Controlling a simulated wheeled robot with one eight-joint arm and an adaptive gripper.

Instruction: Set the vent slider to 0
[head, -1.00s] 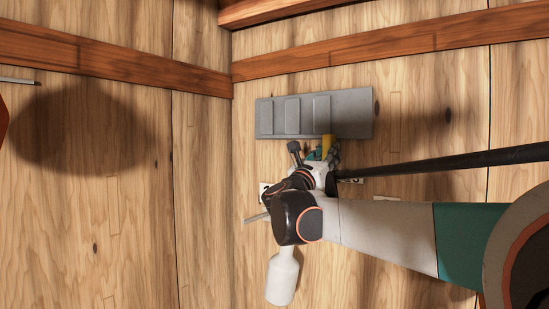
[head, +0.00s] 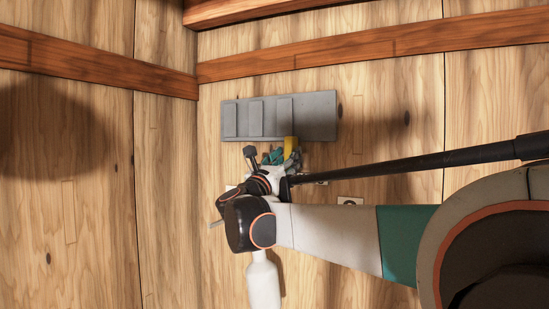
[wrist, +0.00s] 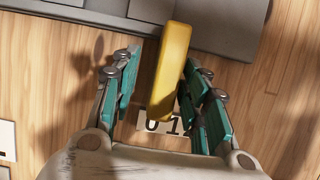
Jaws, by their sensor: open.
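The grey slatted vent (head: 321,114) is on the wooden wall in the head view, and its lower edge shows at the top of the wrist view (wrist: 205,38). A yellow tab (head: 291,146), which looks like the slider handle, stands out at its lower edge. My gripper (head: 274,157) is open at this tab. In the wrist view the tab (wrist: 171,70) lies between the teal fingers (wrist: 160,82), nearer the right one, with a clear gap on the left. Contact on the right cannot be told. A white label reading 0 and 1 (wrist: 152,126) is partly hidden by my gripper.
A small white label with a dark mark (head: 350,201) is to the right of my gripper. A long dark rod (head: 400,162) crosses to the right edge. A reddish wooden beam (head: 360,48) runs above the vent.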

